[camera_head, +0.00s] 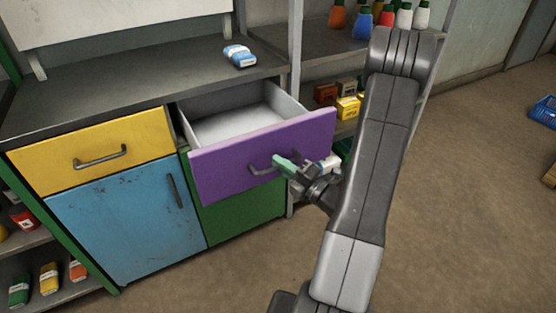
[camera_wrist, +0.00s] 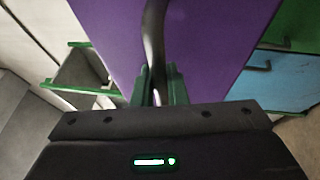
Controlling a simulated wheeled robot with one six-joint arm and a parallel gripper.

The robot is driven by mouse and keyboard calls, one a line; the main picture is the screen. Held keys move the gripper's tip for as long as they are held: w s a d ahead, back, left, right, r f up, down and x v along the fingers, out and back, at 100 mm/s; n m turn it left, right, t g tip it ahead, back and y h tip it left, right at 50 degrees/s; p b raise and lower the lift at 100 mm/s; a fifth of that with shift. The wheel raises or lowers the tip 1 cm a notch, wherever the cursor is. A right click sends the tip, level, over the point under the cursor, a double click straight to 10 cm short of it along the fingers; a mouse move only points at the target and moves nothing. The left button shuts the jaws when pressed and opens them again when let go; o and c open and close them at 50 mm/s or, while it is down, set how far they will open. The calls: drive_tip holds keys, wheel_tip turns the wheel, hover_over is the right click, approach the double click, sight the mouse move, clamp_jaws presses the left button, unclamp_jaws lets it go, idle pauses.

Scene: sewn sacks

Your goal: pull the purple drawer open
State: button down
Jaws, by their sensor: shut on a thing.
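The purple drawer (camera_head: 225,165) is pulled out from the workbench, and its pale, empty-looking interior shows in the head view. It has a dark bar handle (camera_head: 262,170) on its front. My gripper (camera_head: 283,166) is at the right part of this handle, with green fingertips. In the wrist view the purple front (camera_wrist: 205,50) fills the middle, and the handle (camera_wrist: 153,35) runs down between the two green fingers (camera_wrist: 159,88). My gripper is shut on the handle. The handle's far end is hidden by the gripper.
A yellow drawer (camera_head: 135,141) and a blue door (camera_head: 130,220) are to the left, both shut. A blue-and-white packet (camera_head: 240,55) lies on the worktop. A shelf (camera_head: 300,40) with bottles and boxes stands behind right. The floor (camera_head: 470,200) at right is mostly clear.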

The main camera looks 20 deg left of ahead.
drive_tip(key=c, duration=1.5)
unclamp_jaws()
drive_tip(key=shift+o, duration=0.2)
drive_tip(key=v, duration=1.4)
drive_tip(key=shift+p, duration=0.4)
drive_tip(key=shift+w+a, duration=0.1)
drive_tip(key=x, duration=1.3)
drive_tip(key=shift+a+r+b, duration=0.1)
drive_tip(key=shift+a+b, duration=0.3)
